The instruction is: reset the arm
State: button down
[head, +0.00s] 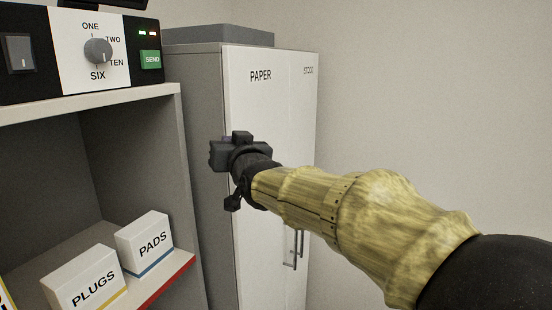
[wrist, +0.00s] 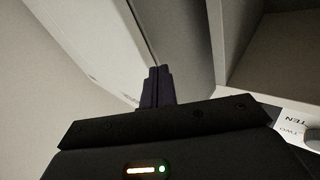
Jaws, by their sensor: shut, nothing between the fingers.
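My arm reaches in from the lower right in the head view, in a yellowish sleeve. My gripper (head: 222,154) is at its end, in front of the left edge of the white cabinet marked PAPER and STOCK. In the wrist view the dark fingers of my gripper (wrist: 156,86) are together and hold nothing. In the head view the fingertips are small and partly hidden by the gripper body.
The PAPER cabinet (head: 262,110) stands behind my arm. An open shelf (head: 90,108) at the left holds a PLUGS box (head: 85,284) and a PADS box (head: 145,243). A panel (head: 85,50) with a knob and a green SEND button sits on top. Bare wall is at the right.

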jog(key=s+d+f+g+h, duration=0.1)
jog(key=d+f+g+h, duration=0.1)
jog(key=d+f, duration=0.4)
jog(key=s+d+f+m+g+h, duration=0.1)
jog(key=s+d+f+g, duration=0.15)
jog(key=f, duration=0.65)
jog(key=s+d+f+g+h, duration=0.1)
jog(key=d+f+g+h, duration=0.1)
jog(key=d+f, duration=0.4)
jog(key=s+d+f+m+g+h, duration=0.1)
jog(key=s+d+f+g, duration=0.2)
jog(key=s+f, duration=0.6)
jog(key=s+d+f+m+g+h, duration=0.1)
jog(key=s+d+f+g, duration=0.3)
jog(key=s+d+f, duration=0.4)
jog(key=shift+s+d+f+h, duration=0.2)
jog(key=shift+s+f+h, duration=0.2)
jog(key=shift+s+f, duration=0.55)
jog(key=shift+s+r+g, duration=0.2)
jog(key=shift+g, duration=0.05)
